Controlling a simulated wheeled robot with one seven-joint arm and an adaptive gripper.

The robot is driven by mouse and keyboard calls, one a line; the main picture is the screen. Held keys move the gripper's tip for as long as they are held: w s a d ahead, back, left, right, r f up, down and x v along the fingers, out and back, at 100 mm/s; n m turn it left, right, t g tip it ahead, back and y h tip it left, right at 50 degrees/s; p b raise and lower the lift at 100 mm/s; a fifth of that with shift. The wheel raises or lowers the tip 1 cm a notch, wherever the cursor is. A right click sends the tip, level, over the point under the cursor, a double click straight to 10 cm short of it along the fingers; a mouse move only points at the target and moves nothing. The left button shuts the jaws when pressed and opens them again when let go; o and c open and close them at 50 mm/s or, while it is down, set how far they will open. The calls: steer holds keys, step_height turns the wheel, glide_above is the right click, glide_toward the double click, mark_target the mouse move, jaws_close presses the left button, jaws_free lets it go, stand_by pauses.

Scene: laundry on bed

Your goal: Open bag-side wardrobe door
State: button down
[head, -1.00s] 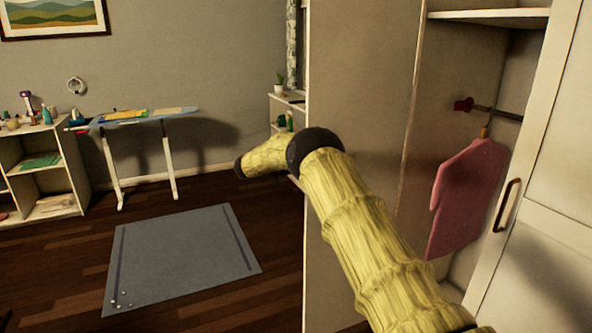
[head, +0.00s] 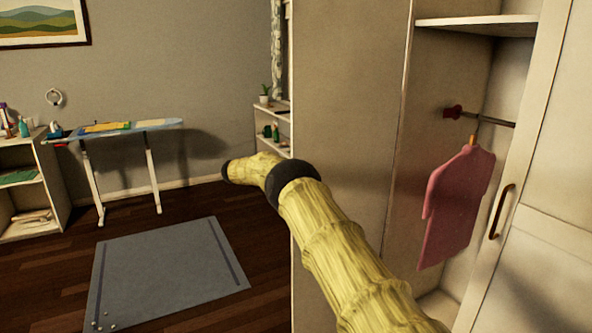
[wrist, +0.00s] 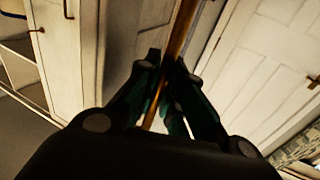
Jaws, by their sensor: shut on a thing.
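The wardrobe stands at the right in the head view. A tall pale panel (head: 345,90), which looks like its swung-out left door, stands beside the open interior (head: 505,75). The right door (head: 560,170) has a brown handle (head: 503,212). My arm crosses in front of the panel, and my gripper is not visible there. In the wrist view my gripper (wrist: 166,62) is shut on a narrow brown strip (wrist: 185,25). I cannot tell whether this strip is a door edge or a handle. No bag shows.
A pink garment (head: 458,205) hangs on a rail inside the wardrobe. A grey rug (head: 165,270) lies on the dark floor. An ironing board (head: 125,128) and an open shelf (head: 30,205) stand at the left. Floor around the rug is mostly clear.

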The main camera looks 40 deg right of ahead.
steer(key=c, duration=1.5)
jaws_free()
steer(key=shift+s+d, duration=0.15)
steer(key=shift+d, duration=0.25)
steer(key=shift+v, duration=4.25)
